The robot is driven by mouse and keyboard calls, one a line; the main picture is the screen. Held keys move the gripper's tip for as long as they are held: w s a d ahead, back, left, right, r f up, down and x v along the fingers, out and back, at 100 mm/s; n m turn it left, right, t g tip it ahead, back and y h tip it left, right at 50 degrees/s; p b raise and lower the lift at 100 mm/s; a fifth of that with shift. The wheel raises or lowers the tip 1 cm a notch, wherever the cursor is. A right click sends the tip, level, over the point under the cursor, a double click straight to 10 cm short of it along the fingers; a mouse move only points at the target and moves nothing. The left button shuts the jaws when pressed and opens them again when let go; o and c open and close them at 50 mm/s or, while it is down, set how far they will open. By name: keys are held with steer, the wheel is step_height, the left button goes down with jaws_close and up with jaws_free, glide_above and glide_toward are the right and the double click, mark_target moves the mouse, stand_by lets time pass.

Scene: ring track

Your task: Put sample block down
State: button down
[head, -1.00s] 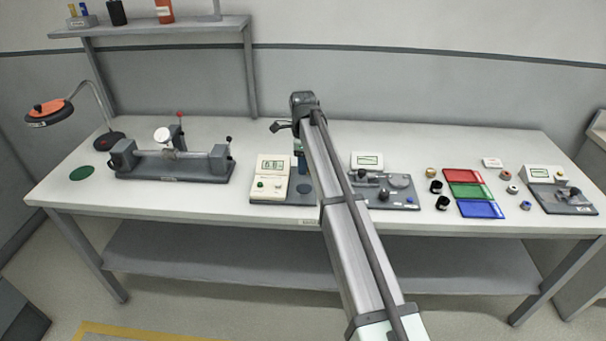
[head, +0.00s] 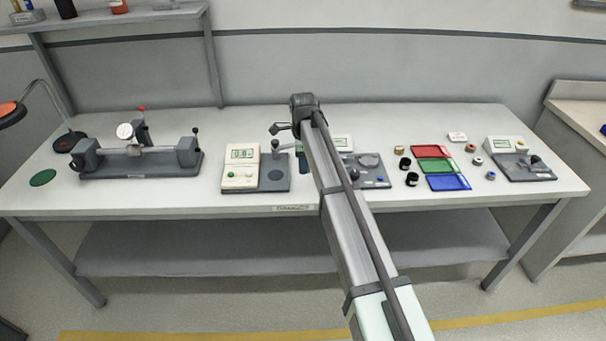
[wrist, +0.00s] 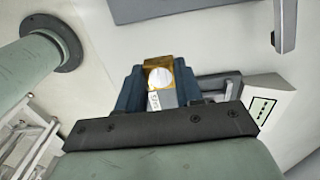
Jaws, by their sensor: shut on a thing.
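The sample block (wrist: 160,80) shows in the wrist view as a small piece with gold edges, a pale round face and a light label. It sits between the blue fingers of my gripper (wrist: 160,88), which are shut on it. In the head view my gripper (head: 303,165) shows only in part beside my arm, just right of the tester with the cream display box (head: 240,168) and its grey base plate (head: 275,182). The block itself is hidden in the head view. I cannot tell how high it is above the bench.
A second grey tester (head: 370,172) stands right of my arm. Red (head: 429,152), green (head: 438,166) and blue (head: 448,183) trays lie further right, with small rings and dark cups nearby. A long grey fixture (head: 140,164) stands left. The bench between fixture and cream tester is clear.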

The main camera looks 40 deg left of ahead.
mark_target(303, 181)
steer(key=shift+f, duration=2.35)
steer(key=shift+f, duration=0.1)
steer(key=c, duration=0.7)
jaws_free()
steer(key=shift+c, duration=0.2)
step_height(303, 181, up, 12)
steer(key=shift+r, duration=0.15)
